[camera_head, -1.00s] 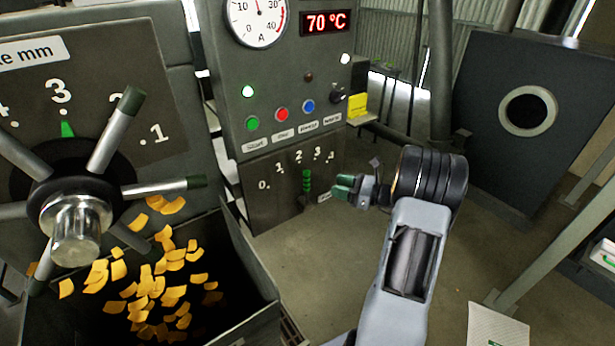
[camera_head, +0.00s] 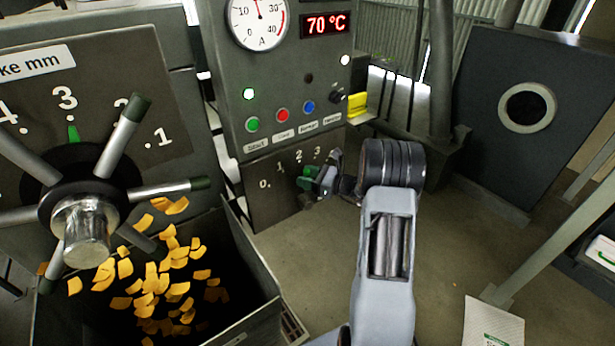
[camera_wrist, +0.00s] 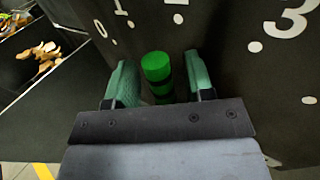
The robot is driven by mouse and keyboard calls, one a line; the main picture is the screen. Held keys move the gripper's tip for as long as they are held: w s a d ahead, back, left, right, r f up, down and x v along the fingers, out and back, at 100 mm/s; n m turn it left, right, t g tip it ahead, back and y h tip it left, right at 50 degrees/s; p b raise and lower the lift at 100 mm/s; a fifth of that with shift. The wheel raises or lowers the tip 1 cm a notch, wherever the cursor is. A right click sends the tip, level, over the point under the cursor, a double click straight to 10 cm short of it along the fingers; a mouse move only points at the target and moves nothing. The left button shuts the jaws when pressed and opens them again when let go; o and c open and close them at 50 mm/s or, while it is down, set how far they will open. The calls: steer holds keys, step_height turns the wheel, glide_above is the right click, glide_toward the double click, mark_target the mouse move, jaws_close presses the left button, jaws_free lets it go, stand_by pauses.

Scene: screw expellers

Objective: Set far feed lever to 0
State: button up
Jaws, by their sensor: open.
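The lever with the green grip (camera_wrist: 157,68) shows in the wrist view, standing between my two green-padded fingers, near the mark between 1 and 3 on its scale. My gripper (camera_wrist: 160,84) is open around it; a narrow gap shows at each side of the grip. In the head view my gripper (camera_head: 312,178) is at the lever, in front of the lower grey panel (camera_head: 262,208), and hides most of the lever. The 0 mark (camera_head: 265,184) is at the left end of the scale there.
Push buttons (camera_head: 282,115) and a knob sit on the panel above the scale. A bin (camera_head: 250,262) with yellow flakes and a spoked handwheel (camera_head: 85,215) stand at the left. A dark machine with a round opening (camera_head: 526,108) is at the right. The floor between is open.

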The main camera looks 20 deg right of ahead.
jaws_close()
stand_by(0.3)
stand_by(0.3)
